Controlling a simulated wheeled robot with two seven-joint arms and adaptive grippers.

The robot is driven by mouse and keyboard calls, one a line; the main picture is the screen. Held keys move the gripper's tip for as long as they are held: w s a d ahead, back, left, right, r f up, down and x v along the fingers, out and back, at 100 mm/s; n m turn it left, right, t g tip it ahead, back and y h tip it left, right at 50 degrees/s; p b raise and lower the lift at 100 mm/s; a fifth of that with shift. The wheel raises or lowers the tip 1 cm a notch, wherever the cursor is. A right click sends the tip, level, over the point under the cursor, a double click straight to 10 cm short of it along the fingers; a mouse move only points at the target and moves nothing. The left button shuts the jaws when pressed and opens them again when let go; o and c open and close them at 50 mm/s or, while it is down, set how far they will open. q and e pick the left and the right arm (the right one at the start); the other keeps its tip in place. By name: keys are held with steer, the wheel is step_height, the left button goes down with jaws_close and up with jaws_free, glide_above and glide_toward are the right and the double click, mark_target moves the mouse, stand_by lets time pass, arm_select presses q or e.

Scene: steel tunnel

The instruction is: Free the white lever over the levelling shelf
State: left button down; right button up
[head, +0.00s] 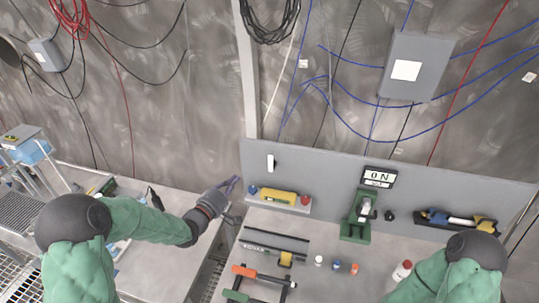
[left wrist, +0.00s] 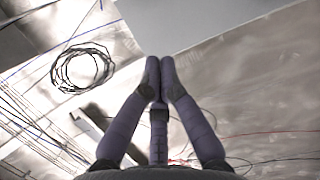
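The white lever (head: 270,163) is a small upright bar on the grey back panel (head: 330,172), near its left end. Below it the levelling shelf (head: 262,202) carries a yellow level (head: 278,196), with a blue piece (head: 253,190) at left and a red piece (head: 305,200) at right. My left gripper (head: 233,182) is left of the lever, apart from it, near the panel's left edge. In the left wrist view its purple fingers (left wrist: 160,72) meet at the tips with nothing between them. My right arm enters at lower right; its gripper is not visible.
A green stand (head: 357,217) under an "ON" sign (head: 379,177) stands right of the shelf. A second shelf (head: 450,224) holds tools. Clamps (head: 262,276), small bottles (head: 319,260) and a dark rail (head: 275,242) lie on the bench. A gap separates the two benches.

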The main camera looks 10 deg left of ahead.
mark_target(272, 161)
steer(key=shift+w, duration=0.1)
steer(key=shift+s+r, duration=0.15)
steer(key=shift+s, duration=0.05)
steer(key=shift+r, duration=0.1)
arm_select(q)
steer(key=w+d+r+p, duration=0.1)
steer(key=w+d+p, duration=0.2)
steer(key=w+d, duration=0.3)
steer(key=shift+x, duration=1.55)
arm_select(e)
steer(key=shift+r, duration=1.6)
arm_select(q)
steer(key=shift+a, duration=0.15)
arm_select(e)
steer(key=shift+f, duration=0.2)
arm_select(q)
steer(key=shift+r+m, duration=0.1)
steer(key=shift+m, duration=0.3)
arm_select(e)
steer(key=shift+f, duration=0.2)
